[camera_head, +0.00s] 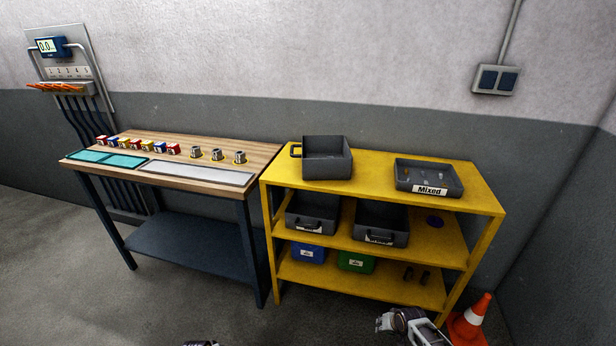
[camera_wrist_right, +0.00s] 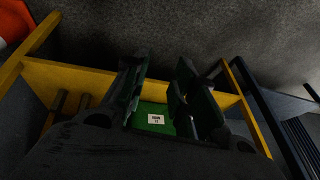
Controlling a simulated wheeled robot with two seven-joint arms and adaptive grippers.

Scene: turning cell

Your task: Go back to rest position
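My right gripper (camera_head: 428,332) shows at the bottom edge of the head view, low in front of the yellow shelf (camera_head: 386,262). In the right wrist view its two dark fingers (camera_wrist_right: 160,85) stand apart with nothing between them, so it is open. The green bin (camera_wrist_right: 150,118) on the bottom shelf shows behind and below the fingers. Of my left arm only a small sliver (camera_head: 201,343) shows at the bottom edge of the head view. Its fingers cannot be made out.
An orange cone (camera_head: 470,322) stands close to the right of my right gripper. Grey bins, a blue bin (camera_head: 308,252) and a "Mixed" tray (camera_head: 430,190) sit on the shelf. A workbench (camera_head: 195,190) with coloured blocks and metal parts stands left. The floor in front is clear.

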